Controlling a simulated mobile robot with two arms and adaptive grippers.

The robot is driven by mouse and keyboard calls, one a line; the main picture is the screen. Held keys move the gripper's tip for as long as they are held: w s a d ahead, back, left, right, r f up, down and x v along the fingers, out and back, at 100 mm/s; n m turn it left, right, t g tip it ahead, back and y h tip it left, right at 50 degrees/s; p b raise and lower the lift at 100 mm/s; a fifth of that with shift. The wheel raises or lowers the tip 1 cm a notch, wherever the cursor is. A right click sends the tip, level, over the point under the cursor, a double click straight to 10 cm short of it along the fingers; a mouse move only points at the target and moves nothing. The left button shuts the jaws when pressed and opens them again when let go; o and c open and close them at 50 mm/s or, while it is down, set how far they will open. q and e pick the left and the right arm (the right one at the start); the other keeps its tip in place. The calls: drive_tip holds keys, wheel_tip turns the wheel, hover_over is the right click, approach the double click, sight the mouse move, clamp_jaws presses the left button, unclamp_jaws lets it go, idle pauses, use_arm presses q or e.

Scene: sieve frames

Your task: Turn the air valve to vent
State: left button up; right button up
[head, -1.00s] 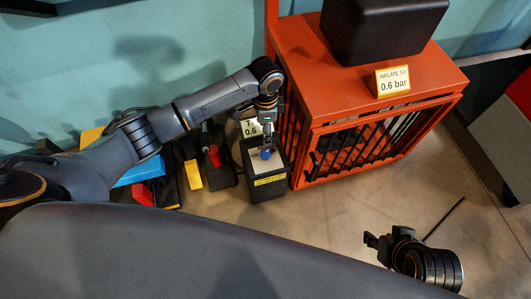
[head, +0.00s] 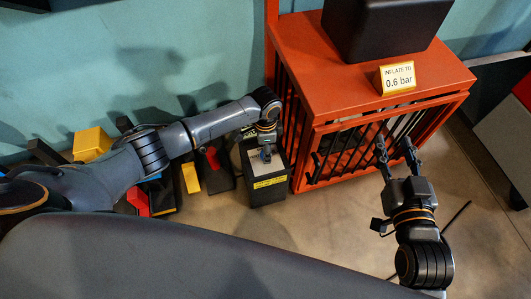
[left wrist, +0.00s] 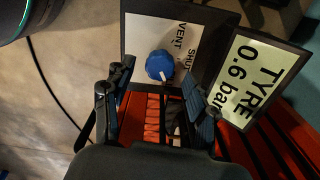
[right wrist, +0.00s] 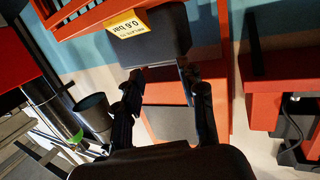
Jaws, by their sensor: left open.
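The air valve is a blue round knob (left wrist: 160,65) with a white mark at its lower edge in the left wrist view. It sits on a pale plate (left wrist: 140,34) lettered "VENT" and "SHUT", on top of a dark box (head: 267,190). My left gripper (head: 266,154) is above this box, pointing down. In the left wrist view its fingers (left wrist: 158,85) are spread, with the knob just beyond and between the tips; contact cannot be told. A "TYRE 0.6 bar" sign (left wrist: 256,80) stands beside the plate. My right gripper (head: 395,143) is open and empty before the orange cage.
The orange cage (head: 400,85) stands right of the valve box, carrying a black block (head: 385,30) and an "INFLATE TO 0.6 bar" sign (head: 397,77). Yellow (head: 190,177) and red (head: 138,200) pieces lie left of the box. Floor in front is clear.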

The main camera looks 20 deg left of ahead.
use_arm(q)
drive_tip(key=shift+f+b, duration=0.3)
drive_tip(key=shift+f, duration=0.8)
use_arm(e)
drive_tip(key=r+t, duration=0.1)
drive_tip(key=r, duration=0.2)
drive_tip(key=r+t+y, duration=0.1)
drive_tip(key=shift+w+a+r+t, duration=0.15)
drive_tip(key=shift+w+a+t, duration=0.05)
drive_tip(key=shift+a+t, duration=0.15)
use_arm(q)
drive_tip(key=c, duration=1.2)
drive_tip(key=shift+o, duration=0.2)
